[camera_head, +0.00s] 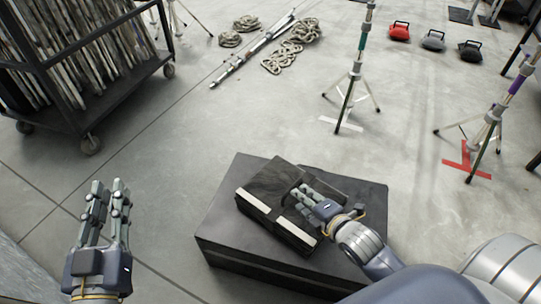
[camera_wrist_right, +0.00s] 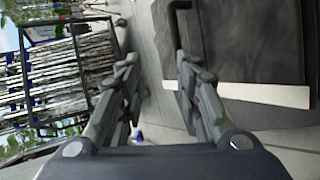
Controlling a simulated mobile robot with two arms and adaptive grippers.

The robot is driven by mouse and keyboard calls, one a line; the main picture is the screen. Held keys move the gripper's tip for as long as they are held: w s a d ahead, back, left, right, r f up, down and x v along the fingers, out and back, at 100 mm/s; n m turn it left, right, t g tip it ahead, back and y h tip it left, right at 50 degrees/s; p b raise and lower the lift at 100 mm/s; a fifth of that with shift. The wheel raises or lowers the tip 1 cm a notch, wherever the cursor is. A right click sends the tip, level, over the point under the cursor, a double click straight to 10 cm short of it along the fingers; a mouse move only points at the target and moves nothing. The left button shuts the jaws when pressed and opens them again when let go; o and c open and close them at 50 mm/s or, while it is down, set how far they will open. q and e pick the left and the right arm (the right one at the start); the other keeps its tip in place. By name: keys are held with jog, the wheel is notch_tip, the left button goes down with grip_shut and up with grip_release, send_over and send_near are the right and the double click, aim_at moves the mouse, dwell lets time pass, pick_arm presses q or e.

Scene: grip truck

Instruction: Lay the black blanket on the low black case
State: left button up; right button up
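The low black case (camera_head: 225,215) stands on the floor at the bottom centre of the head view. The black blanket (camera_head: 268,182), a folded dark bundle with pale strips along its near edge, lies flat and at an angle on the case top. My right gripper (camera_head: 300,193) is over the blanket's right part and hides some of it. In the right wrist view, the right gripper (camera_wrist_right: 158,70) is open with floor between its fingers, and the dark blanket (camera_wrist_right: 250,45) is beside the right finger. My left gripper (camera_head: 108,190) is open and empty, left of the case.
A black wheeled cart (camera_head: 90,110) with poles stands at the upper left. Tripod stands (camera_head: 350,90) and a red floor mark (camera_head: 466,162) are to the right. Coiled ropes (camera_head: 290,48) and red, grey and black weights (camera_head: 433,41) lie at the back. Floor left of the case is clear.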

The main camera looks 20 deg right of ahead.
jog(key=a+r+m+t+y, duration=0.1)
jog(key=a+r+m+t, duration=0.1)
jog(key=a+r+m, duration=0.3)
jog(key=a+r+m+t+y, duration=0.1)
jog(key=a+r+m, duration=0.3)
jog(key=r, duration=0.7)
jog(key=a+r+m+t+y, duration=0.2)
jog(key=a+r+m, duration=0.3)
jog(key=r+m, duration=0.3)
jog(key=shift+s+a+r+t, duration=0.3)
jog(key=shift+r+t, duration=0.2)
jog(key=shift+t, duration=0.4)
